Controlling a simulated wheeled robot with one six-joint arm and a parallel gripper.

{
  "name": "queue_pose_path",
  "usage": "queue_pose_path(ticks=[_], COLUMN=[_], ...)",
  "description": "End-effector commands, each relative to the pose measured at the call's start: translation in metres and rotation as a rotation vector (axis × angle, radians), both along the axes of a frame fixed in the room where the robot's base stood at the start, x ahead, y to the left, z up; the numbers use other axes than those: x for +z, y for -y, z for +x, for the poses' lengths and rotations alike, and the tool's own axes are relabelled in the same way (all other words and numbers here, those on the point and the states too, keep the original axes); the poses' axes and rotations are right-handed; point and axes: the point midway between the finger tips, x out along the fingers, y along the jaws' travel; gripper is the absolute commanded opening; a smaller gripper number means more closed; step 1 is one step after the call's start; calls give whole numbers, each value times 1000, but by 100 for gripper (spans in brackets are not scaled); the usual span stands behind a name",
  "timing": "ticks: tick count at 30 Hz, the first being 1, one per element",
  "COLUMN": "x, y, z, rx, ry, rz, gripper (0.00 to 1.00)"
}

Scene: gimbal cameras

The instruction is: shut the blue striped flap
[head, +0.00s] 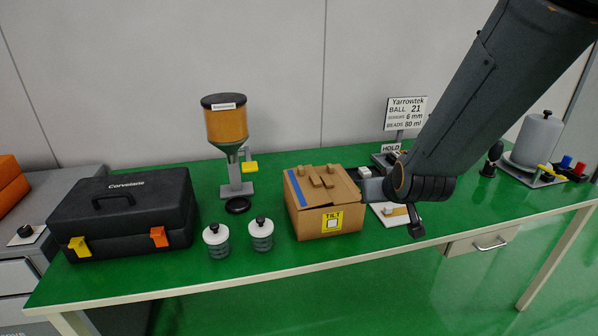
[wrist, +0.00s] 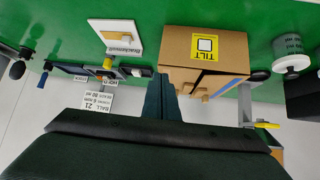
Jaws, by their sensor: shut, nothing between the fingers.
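The cardboard box (head: 335,222) stands on the green table, with a yellow TILT label on its front. The blue striped flap (head: 297,188) is at the left of its top; it looks folded inward, but I cannot tell whether it lies fully flat. Small brown tabs stand on the top flaps. My gripper (head: 366,187) is shut and empty at the right side of the box, near its upper edge. In the wrist view the box (wrist: 222,52) appears upside down beside my shut fingers (wrist: 162,82); I cannot tell whether they touch it.
A black case (head: 125,215) stands at the left. Two lidded jars (head: 261,236) and a hopper dispenser (head: 228,125) are left of the box. A white card (head: 392,217) and a sign (head: 405,113) are on the right, partly behind my arm.

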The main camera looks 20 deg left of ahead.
Motion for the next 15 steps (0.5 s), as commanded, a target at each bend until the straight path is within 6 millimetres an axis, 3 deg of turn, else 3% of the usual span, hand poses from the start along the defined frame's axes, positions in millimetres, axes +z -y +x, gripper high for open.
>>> queue_pose_path(ticks=[1, 3, 6, 9, 15], x=[1, 11, 25, 36, 44], y=[-40, -84, -132, -163, -186], z=[13, 25, 32, 33, 37], rx=[53, 104, 157, 189, 207], ry=[84, 197, 328, 414, 475], rz=[22, 56, 99, 130, 153], gripper=[0, 0, 0, 0, 0])
